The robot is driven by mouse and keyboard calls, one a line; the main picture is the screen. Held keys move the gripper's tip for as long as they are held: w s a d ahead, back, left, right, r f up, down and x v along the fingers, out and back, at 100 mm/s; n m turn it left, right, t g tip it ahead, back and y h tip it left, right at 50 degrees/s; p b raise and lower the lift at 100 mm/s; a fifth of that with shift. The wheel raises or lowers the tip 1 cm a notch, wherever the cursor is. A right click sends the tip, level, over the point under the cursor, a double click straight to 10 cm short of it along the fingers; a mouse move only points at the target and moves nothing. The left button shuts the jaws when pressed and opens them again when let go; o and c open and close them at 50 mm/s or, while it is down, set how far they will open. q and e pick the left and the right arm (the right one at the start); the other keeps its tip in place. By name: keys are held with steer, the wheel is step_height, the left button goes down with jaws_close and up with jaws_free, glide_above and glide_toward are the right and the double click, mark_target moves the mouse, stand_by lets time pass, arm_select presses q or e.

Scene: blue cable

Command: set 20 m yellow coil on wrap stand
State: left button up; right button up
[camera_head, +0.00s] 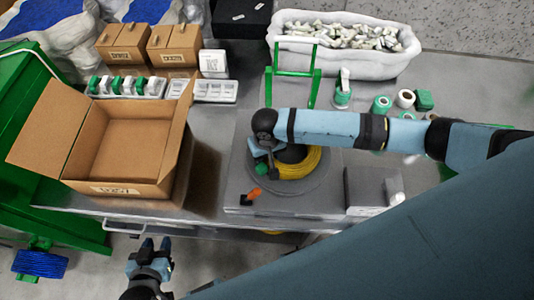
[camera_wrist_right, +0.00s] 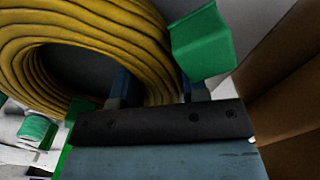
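The yellow coil (camera_head: 312,163) is at the round grey wrap stand (camera_head: 318,182), with the stand's dark hub (camera_head: 291,154) showing inside its ring. I cannot tell whether the coil rests on the stand. My right gripper (camera_head: 262,165) is at the coil's left side, which the arm partly hides. In the right wrist view the coil (camera_wrist_right: 90,25) fills the upper left, and its strands pass between the fingers (camera_wrist_right: 160,90). How tightly they close is not clear. My left gripper (camera_head: 156,245) is open and empty in front of the table's edge.
An open cardboard box (camera_head: 115,140) stands on the left of the table. A green block (camera_wrist_right: 202,42) is close to the right fingers. A green frame (camera_head: 293,73), a white bin (camera_head: 345,62) and several small rolls (camera_head: 381,104) are behind the arm. A grey block (camera_head: 366,190) is right of the stand.

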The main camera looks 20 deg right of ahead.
steer(key=o, duration=0.6)
step_height(320, 180, up, 5)
steer(key=p, duration=0.6)
steer(key=shift+f, duration=0.15)
steer(key=shift+r+p, duration=0.8)
steer(key=shift+p, duration=0.1)
steer(key=shift+r+p, duration=0.45)
steer(key=shift+p, duration=0.1)
steer(key=shift+f, duration=0.1)
